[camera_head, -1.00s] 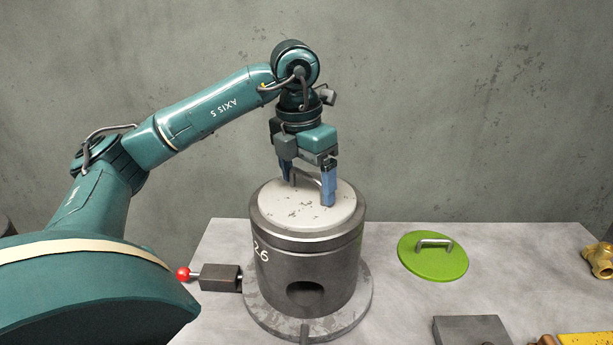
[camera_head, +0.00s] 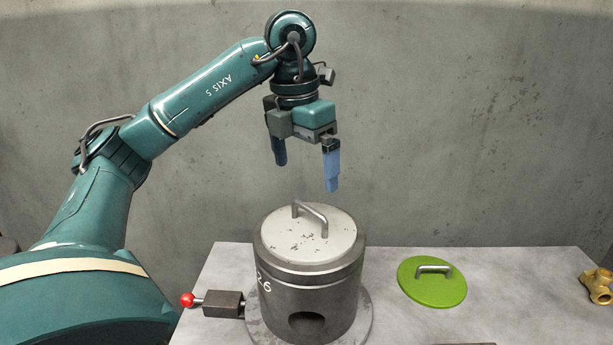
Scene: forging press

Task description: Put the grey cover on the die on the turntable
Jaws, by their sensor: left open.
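The grey cover (camera_head: 285,238), a round disc with a metal bar handle, lies flat on top of the dark cylindrical die (camera_head: 290,300). The die stands upright on the round turntable (camera_head: 364,318), whose rim shows around its foot. My left gripper (camera_head: 306,175) is open and empty, above the cover and clear of its handle, with its blue fingers pointing down. My right gripper is not in view.
A green disc with a handle (camera_head: 432,283) lies on the table right of the die. A brass fitting (camera_head: 598,287) sits at the right edge. A red-knobbed lever (camera_head: 188,300) on a dark block (camera_head: 222,304) is left of the turntable.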

